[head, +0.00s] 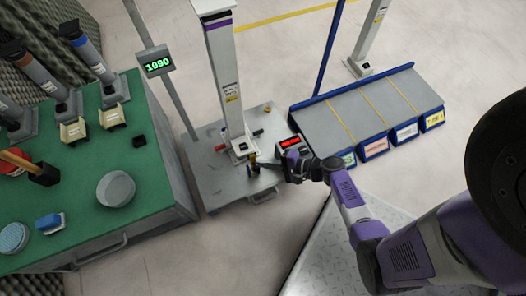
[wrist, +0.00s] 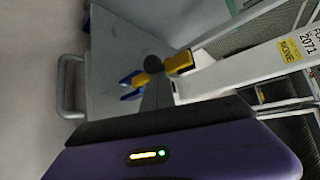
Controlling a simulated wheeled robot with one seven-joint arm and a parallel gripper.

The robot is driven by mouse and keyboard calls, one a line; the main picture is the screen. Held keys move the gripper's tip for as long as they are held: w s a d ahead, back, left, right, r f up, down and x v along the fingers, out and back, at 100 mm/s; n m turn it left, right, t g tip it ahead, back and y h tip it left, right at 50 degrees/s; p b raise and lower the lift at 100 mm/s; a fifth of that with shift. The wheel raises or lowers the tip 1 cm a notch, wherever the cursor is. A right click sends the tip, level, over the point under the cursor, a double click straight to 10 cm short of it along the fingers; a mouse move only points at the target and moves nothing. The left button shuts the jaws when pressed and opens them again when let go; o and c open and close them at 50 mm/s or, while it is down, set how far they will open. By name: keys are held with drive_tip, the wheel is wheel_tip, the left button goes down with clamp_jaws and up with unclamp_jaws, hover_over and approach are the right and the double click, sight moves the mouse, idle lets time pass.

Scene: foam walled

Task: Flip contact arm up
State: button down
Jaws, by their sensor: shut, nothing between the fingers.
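A small fixture with a yellow-orange upright part (head: 252,157) stands on the grey cart (head: 215,178) by the foot of a white column (head: 228,85). I take it to hold the contact arm, but it is too small to tell its pose. My gripper (head: 262,165) is shut, at the right side of this fixture. In the wrist view, my dark fingers (wrist: 154,98) are together and empty, in front of a dark round knob (wrist: 153,64). Yellow-and-blue parts (wrist: 130,82) show beside it and a yellow block (wrist: 180,62) sits by the white column. I cannot tell whether the fingers touch anything.
A grey bench with blue bins (head: 374,146) is at right. A green workbench (head: 150,195) with tools is at left. A pole carries a display reading 1090 (head: 158,65). Open floor lies in front.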

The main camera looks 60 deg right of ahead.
drive_tip(key=s+a+f+t+b, duration=0.1)
drive_tip(key=s+b, duration=0.1)
drive_tip(key=b, duration=0.1)
drive_tip(key=shift+a+f+n, duration=0.25)
drive_tip(key=shift+f+n, duration=0.15)
drive_tip(key=shift+a, duration=0.15)
idle(0.3)
drive_tip(key=p+v, duration=0.2)
drive_tip(key=v, duration=0.5)
drive_tip(key=shift+s+d+r, duration=0.25)
drive_tip(key=shift+d, duration=0.1)
